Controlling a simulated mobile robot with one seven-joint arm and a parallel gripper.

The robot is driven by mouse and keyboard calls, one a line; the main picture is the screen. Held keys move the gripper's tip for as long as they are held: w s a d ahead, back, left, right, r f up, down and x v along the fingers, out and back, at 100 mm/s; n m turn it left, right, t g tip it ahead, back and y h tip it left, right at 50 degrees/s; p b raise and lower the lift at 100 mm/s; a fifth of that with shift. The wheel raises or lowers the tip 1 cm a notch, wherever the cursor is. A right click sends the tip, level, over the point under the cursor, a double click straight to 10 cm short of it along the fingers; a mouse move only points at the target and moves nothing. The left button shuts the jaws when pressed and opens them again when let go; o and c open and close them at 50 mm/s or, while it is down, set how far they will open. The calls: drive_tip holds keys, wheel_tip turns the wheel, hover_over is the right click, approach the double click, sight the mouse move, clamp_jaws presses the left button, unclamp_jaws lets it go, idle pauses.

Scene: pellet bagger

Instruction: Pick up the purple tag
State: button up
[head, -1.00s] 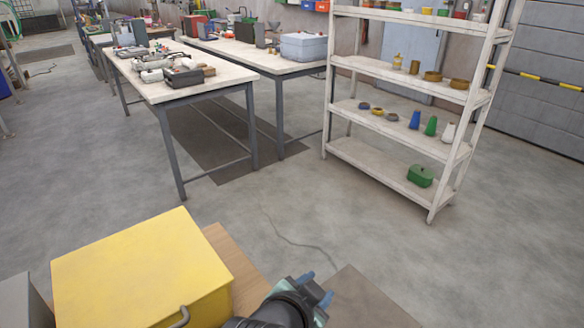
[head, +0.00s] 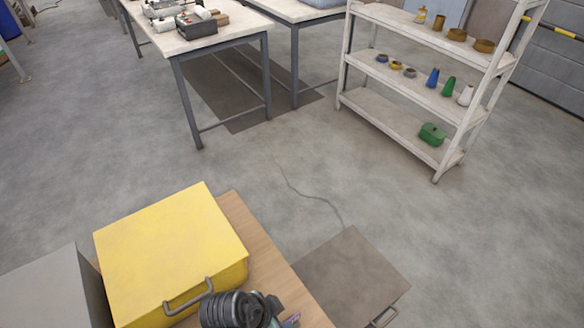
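My gripper (head: 290,320) is at the bottom edge of the head view, over the wooden surface (head: 262,245) to the right of the yellow box. It is mostly cut off by the frame and hidden behind my dark wrist. I cannot tell whether its fingers are open or shut. A small pinkish-purple patch shows at the fingers, too small to tell whether it is the purple tag. No purple tag can be clearly made out elsewhere.
A yellow box (head: 170,245) with a handle stands left of my gripper, beside a grey box (head: 50,290). A brown-grey panel with a handle (head: 350,270) lies to the right. White shelves (head: 395,125) and workbenches (head: 200,40) stand beyond open floor.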

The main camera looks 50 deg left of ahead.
sight(292, 319)
drive_tip(key=shift+p+x, duration=0.35)
drive_tip(key=shift+x, duration=3.2)
drive_tip(key=shift+w+d+r, duration=0.1)
drive_tip(key=shift+w+d, duration=0.05)
clamp_jaws()
